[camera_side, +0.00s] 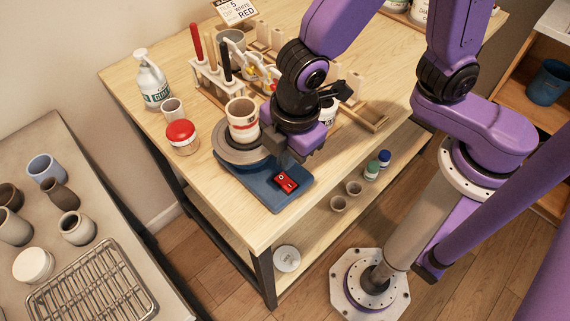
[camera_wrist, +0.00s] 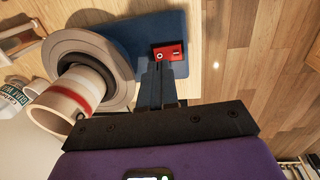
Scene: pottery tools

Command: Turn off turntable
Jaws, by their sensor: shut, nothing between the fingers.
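The turntable (camera_side: 225,153) has a round grey disc on a blue base (camera_side: 262,192) and sits near the front corner of the wooden table. A cream cup with a red band (camera_side: 243,125) stands on the disc. A red switch (camera_side: 287,183) with markings is on the blue base; it also shows in the wrist view (camera_wrist: 169,51). My gripper (camera_side: 287,160) is shut and empty, pointing down over the base just beside the switch. In the wrist view its fingertips (camera_wrist: 157,64) appear at the switch's edge; I cannot tell whether they touch it.
A red-lidded jar (camera_side: 182,137), a small cup (camera_side: 173,110) and a white pump bottle (camera_side: 152,78) stand left of the turntable. A tool rack (camera_side: 222,80) is behind it. The table (camera_side: 268,232) is bare in front of the blue base.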

